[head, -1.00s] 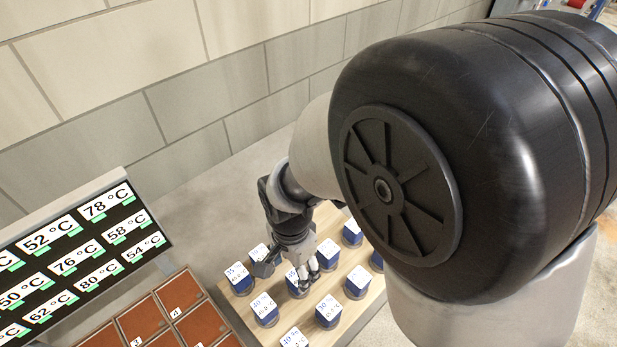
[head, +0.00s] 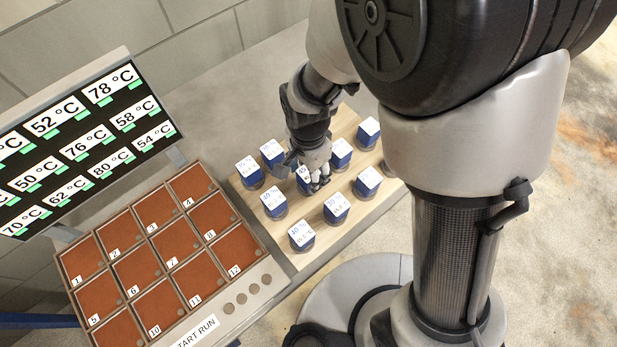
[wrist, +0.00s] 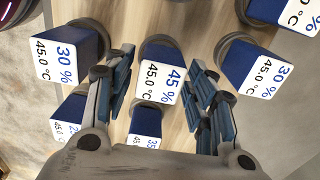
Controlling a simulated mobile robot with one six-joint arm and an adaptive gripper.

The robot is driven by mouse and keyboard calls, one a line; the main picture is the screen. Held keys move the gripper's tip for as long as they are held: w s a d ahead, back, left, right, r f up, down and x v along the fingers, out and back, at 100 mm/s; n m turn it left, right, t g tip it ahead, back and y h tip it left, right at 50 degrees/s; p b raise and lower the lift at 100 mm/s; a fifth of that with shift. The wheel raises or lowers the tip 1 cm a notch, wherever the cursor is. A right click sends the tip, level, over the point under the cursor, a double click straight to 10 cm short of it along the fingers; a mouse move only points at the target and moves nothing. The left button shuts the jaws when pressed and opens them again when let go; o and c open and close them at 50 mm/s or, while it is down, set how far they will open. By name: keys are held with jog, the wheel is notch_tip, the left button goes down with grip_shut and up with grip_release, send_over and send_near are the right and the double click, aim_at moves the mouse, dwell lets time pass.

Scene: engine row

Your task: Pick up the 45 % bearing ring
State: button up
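The 45 % bearing ring (wrist: 160,82) carries a blue and white block labelled 45 % and 45.0 °C. It sits in the centre of the wrist view, between my fingers; the ring at its base is partly hidden. My gripper (wrist: 163,85) is open, one finger on each side of the block, and no firm grip shows. In the head view my gripper (head: 318,182) points down at a block (head: 303,176) in the middle of the group and partly covers it.
A tray of numbered red-brown squares (head: 140,270) and a temperature display (head: 80,140) are at left.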

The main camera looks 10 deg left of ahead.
grip_shut()
dwell(0.4)
